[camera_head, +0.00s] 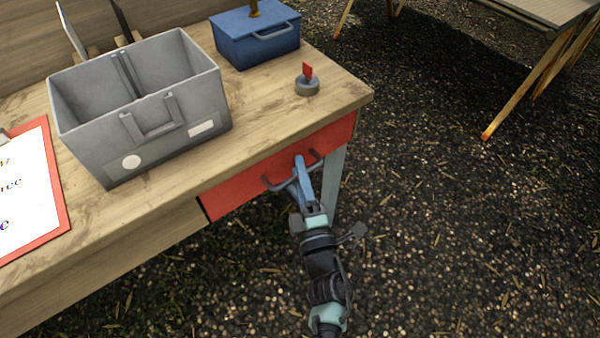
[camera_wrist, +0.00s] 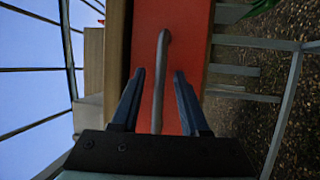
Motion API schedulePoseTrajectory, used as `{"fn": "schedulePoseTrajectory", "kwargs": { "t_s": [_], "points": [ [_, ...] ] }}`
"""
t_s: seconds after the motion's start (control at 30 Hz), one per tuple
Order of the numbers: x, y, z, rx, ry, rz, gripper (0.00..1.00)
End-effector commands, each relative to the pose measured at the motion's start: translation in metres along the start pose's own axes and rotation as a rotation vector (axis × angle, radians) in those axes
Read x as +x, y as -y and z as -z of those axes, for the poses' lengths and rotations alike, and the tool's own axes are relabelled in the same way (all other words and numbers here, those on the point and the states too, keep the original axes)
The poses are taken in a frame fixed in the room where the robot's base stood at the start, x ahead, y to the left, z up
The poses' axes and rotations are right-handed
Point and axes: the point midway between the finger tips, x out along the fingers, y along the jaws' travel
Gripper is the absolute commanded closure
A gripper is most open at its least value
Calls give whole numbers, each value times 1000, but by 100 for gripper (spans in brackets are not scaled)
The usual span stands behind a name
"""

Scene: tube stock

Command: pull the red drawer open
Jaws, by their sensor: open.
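The red drawer (camera_head: 240,189) is set under the front edge of the wooden table, and its front looks flush with the table. It has a dark grey bar handle (camera_head: 271,184). My gripper (camera_head: 300,165) is at the handle, in front of the drawer. In the wrist view the red drawer front (camera_wrist: 185,45) fills the middle and the handle (camera_wrist: 162,65) runs between the two open fingers (camera_wrist: 158,75). There is a gap between the handle and each finger. In the head view my gripper hides the middle of the handle.
A table leg (camera_head: 334,180) is close to my gripper.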

Motion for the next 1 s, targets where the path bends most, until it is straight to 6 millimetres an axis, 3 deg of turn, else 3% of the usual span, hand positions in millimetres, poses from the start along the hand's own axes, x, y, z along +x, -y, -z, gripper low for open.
{"fn": "schedulePoseTrajectory", "kwargs": {
  "t_s": [0.2,0.43,0.47,1.0],
  "points": [
    [0,0,0,0,0,0,57],
    [0,0,0,0,0,0,98],
    [0,0,0,0,0,0,100],
    [0,0,0,0,0,0,100]
  ]
}}
